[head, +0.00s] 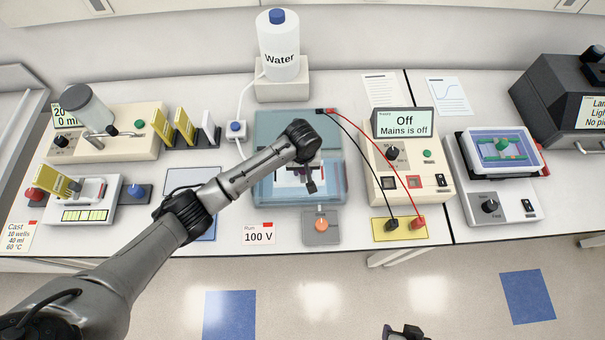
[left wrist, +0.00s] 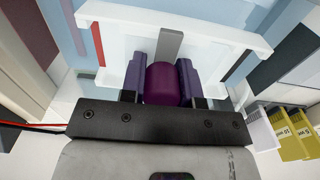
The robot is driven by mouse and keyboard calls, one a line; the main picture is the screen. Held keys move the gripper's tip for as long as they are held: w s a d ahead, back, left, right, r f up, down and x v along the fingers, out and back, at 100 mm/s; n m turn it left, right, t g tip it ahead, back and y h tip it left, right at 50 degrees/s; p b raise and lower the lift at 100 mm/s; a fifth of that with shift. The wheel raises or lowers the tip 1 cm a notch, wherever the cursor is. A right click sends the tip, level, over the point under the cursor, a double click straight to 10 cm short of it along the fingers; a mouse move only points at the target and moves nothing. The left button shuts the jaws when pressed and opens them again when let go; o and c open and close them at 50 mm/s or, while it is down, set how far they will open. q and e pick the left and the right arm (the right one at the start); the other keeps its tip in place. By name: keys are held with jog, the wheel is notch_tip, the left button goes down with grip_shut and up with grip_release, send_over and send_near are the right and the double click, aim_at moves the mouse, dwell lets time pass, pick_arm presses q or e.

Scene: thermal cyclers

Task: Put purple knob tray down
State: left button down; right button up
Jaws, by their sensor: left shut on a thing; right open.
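My left gripper (head: 311,184) reaches down over the blue see-through tank (head: 265,132) in the middle of the bench. In the left wrist view (left wrist: 163,98) it is shut on the purple knob (left wrist: 163,84), with purple sides at both sides of it. A white tray frame (left wrist: 120,17) spans beyond the knob, with a red strip near its left end. In the head view the arm partly covers the tank, and the knob is not clear. I cannot tell whether the tray touches the tank floor. My right gripper (head: 405,333) is open at the bottom edge, away from the bench.
A power supply (head: 400,170) reading "Off" stands right of the tank, with red and black leads arching from the tank to a yellow plug block (head: 399,230). A water bottle (head: 279,50) stands behind. An orange knob unit (head: 321,226) sits in front.

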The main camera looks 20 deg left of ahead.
aim_at(303, 174)
pick_arm(q)
jog(key=shift+f, duration=1.9)
jog(key=shift+f, duration=0.1)
jog(key=c, duration=0.8)
grip_release()
jog(key=shift+f, duration=0.1)
jog(key=shift+c, duration=0.2)
notch_tip(303, 174, up, 12)
jog(key=shift+r, duration=0.2)
